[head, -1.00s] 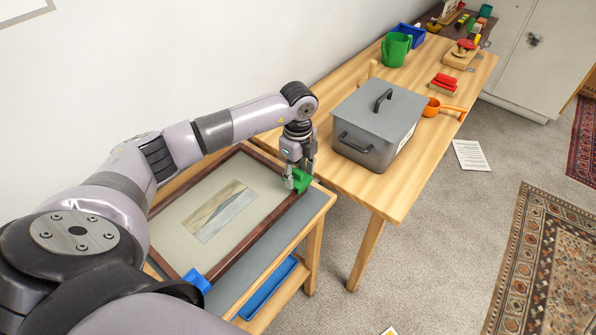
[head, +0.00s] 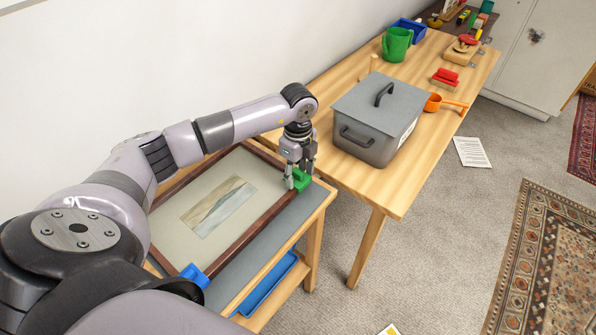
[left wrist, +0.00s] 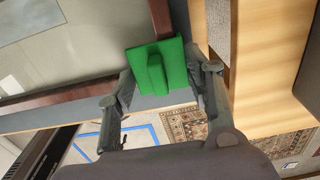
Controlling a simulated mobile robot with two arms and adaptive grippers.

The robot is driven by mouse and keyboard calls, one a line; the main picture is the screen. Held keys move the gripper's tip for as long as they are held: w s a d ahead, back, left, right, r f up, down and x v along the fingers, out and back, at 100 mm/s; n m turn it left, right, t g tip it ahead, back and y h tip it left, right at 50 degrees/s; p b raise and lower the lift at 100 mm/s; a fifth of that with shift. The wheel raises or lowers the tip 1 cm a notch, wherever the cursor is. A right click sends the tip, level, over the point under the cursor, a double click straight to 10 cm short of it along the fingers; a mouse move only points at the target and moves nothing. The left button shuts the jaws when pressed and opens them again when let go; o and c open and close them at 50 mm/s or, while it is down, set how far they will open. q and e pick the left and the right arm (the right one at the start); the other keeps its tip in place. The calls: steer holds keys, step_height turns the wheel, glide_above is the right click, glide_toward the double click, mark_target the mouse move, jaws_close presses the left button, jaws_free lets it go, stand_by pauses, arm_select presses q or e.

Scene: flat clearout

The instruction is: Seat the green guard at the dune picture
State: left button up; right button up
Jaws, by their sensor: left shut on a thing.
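The green guard (head: 302,180) is at the far right corner of the framed dune picture (head: 219,207). In the left wrist view the green guard (left wrist: 158,68) covers the frame's corner, with dark red frame bars running out from it. My left gripper (head: 299,176) is shut on the green guard, with fingers on either side of it in the left wrist view (left wrist: 160,88). I cannot tell whether the guard is fully down on the corner. A blue guard (head: 195,276) is at the picture's near corner. My right gripper is not in view.
The picture lies on a grey-topped wooden stand with a blue tray (head: 265,284) below.

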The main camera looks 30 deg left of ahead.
arm_select(q)
steer(key=o, duration=0.9)
step_height(320, 180, up, 12)
steer(key=shift+f, duration=0.1)
stand_by(0.6)
